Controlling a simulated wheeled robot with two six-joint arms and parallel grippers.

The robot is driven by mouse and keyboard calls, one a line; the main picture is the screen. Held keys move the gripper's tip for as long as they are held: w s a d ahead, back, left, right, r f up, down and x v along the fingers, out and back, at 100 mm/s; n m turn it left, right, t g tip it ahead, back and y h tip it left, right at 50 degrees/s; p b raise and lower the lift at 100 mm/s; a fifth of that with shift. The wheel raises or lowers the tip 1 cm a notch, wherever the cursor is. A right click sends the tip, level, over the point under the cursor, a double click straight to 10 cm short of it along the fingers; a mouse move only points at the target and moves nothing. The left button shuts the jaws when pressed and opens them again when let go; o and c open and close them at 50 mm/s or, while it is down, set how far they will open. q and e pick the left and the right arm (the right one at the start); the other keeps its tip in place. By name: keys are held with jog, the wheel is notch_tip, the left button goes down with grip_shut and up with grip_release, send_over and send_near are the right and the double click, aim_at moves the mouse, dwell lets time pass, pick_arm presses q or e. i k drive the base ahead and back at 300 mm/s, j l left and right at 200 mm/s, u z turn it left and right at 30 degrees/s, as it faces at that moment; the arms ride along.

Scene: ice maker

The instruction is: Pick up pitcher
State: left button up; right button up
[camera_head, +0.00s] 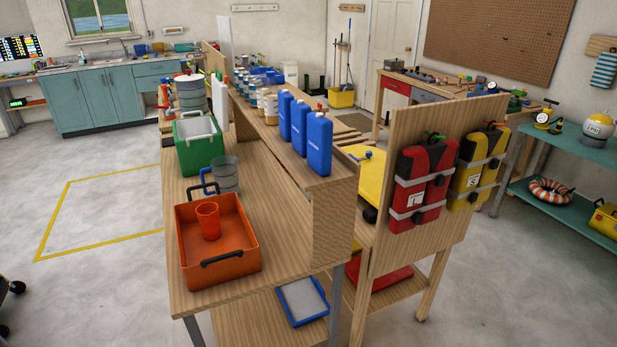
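A grey, see-through pitcher (226,174) with a blue handle stands upright on the wooden workbench (280,225). It is just behind the orange bin (222,267), whose back edge partly overlaps its lower part in the picture. The handle is on the pitcher's left side. An orange cup (208,222) stands inside the orange bin. Neither of my grippers is in view, and nothing touches the pitcher that I can see.
A green cooler (197,154) stands behind the pitcher. A raised wooden shelf with several blue bottles (319,143) runs along the bench's right side.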

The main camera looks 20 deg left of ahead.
aim_at(225, 172)
jog(key=j+z, duration=0.25)
jog(key=z, duration=0.15)
jog(key=j+z, duration=0.25)
jog(key=z, duration=0.2)
jog(key=k+j+z, duration=0.1)
jog(key=j+z, duration=0.15)
jog(key=z, duration=0.15)
jog(key=j+z, duration=0.2)
jog(key=z, duration=0.25)
jog(key=k+j, duration=0.35)
jog(key=j, duration=0.15)
jog(key=k+j, duration=0.3)
jog(key=j, duration=0.2)
jog(key=k+j, duration=0.35)
jog(key=j, duration=0.15)
jog(key=k+j, duration=0.35)
jog(key=j, duration=0.15)
jog(key=k+j, duration=0.3)
jog(key=j, duration=0.2)
